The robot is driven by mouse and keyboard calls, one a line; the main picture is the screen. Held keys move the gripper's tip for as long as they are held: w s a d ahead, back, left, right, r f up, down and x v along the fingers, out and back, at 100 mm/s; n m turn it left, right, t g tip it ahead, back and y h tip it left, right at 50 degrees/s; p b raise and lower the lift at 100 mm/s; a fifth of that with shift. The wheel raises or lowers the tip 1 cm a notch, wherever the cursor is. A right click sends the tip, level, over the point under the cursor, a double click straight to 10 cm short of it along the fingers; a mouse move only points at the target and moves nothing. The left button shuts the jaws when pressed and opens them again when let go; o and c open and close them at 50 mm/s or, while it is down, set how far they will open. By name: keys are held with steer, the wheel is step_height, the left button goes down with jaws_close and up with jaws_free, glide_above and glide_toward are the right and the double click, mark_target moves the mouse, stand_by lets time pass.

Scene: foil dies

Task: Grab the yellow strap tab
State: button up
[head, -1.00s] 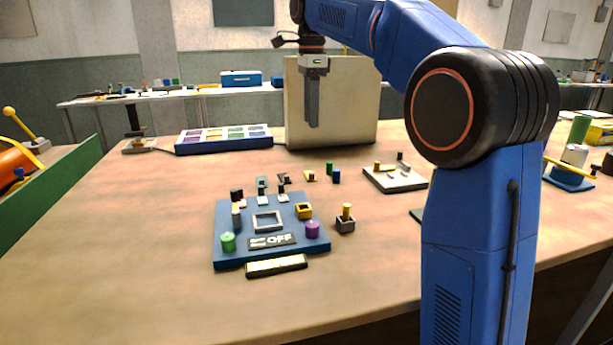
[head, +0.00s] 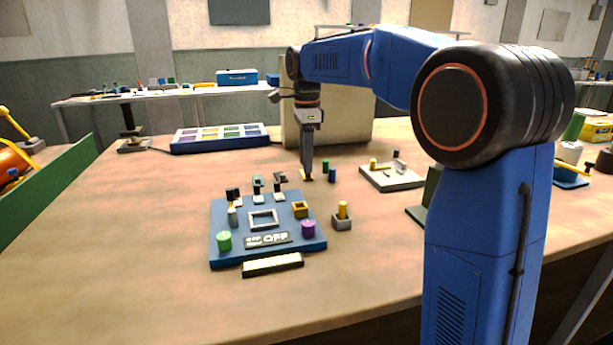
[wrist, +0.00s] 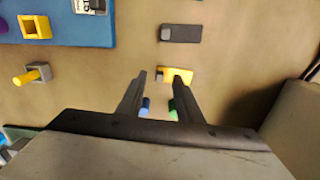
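The yellow strap tab (wrist: 187,73) lies on the table in the wrist view, a small yellow piece with a dark part at its left end. My gripper (wrist: 160,77) is open, its two fingers apart, with the tab just at and beyond the fingertips. In the head view my gripper (head: 307,178) points down beside or over the tab (head: 303,178), which is mostly hidden there. I cannot tell the height left between fingertips and tab.
A blue board (head: 290,242) with knobs and blocks is in front. A grey block with a yellow peg (head: 342,216) stands beside it. Green (wrist: 173,107) and blue (wrist: 145,106) pegs stand close by. A dark flat block (wrist: 181,33) lies near the tab. A pale tray (head: 390,181) is right.

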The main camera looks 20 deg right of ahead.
steer(key=shift+f, duration=1.25)
jaws_close()
